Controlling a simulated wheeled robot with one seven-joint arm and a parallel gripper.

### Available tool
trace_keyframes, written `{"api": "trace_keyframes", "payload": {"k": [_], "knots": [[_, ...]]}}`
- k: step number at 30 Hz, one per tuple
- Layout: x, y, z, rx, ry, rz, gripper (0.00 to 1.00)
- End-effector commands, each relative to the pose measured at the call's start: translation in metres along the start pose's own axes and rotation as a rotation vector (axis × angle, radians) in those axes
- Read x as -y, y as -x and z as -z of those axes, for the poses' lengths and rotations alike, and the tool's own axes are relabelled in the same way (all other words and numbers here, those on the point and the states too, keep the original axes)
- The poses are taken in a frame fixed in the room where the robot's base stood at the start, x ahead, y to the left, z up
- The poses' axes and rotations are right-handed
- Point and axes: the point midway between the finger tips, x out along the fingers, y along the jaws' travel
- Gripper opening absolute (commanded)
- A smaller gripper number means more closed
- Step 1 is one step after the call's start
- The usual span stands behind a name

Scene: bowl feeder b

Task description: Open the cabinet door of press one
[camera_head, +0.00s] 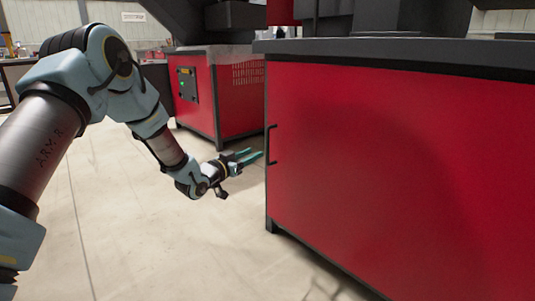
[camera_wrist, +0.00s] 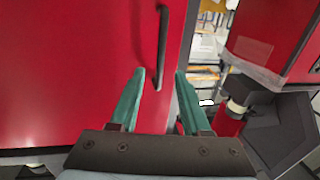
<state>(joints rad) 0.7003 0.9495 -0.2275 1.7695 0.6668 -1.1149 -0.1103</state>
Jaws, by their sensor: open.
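The red cabinet door (camera_head: 390,170) of the press fills the right of the head view and looks closed. Its thin black upright handle (camera_head: 271,145) sits near the door's left edge. My gripper (camera_head: 256,154) is open, with its green fingers pointing at the handle from the left. In the wrist view, the handle (camera_wrist: 164,45) runs down so that its lower end shows between the fingertips of my gripper (camera_wrist: 160,71). The fingers are not closed on it. Whether they reach around the handle or stop short of it, I cannot tell.
A second red cabinet (camera_head: 212,95) with a dark control panel stands behind, at upper left of the door. A dark top (camera_head: 430,55) overhangs the near cabinet. The pale floor (camera_head: 150,235) left of the door is clear.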

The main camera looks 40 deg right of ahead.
Motion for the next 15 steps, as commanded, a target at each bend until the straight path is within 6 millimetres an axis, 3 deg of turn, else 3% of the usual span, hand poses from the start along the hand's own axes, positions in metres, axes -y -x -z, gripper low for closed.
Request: {"api": "trace_keyframes", "payload": {"k": [9, 15], "knots": [[-0.001, -0.059, -0.004, -0.002, -0.001, -0.001, 0.47], [0.0, -0.084, -0.002, -0.001, 0.0, 0.001, 0.47]]}}
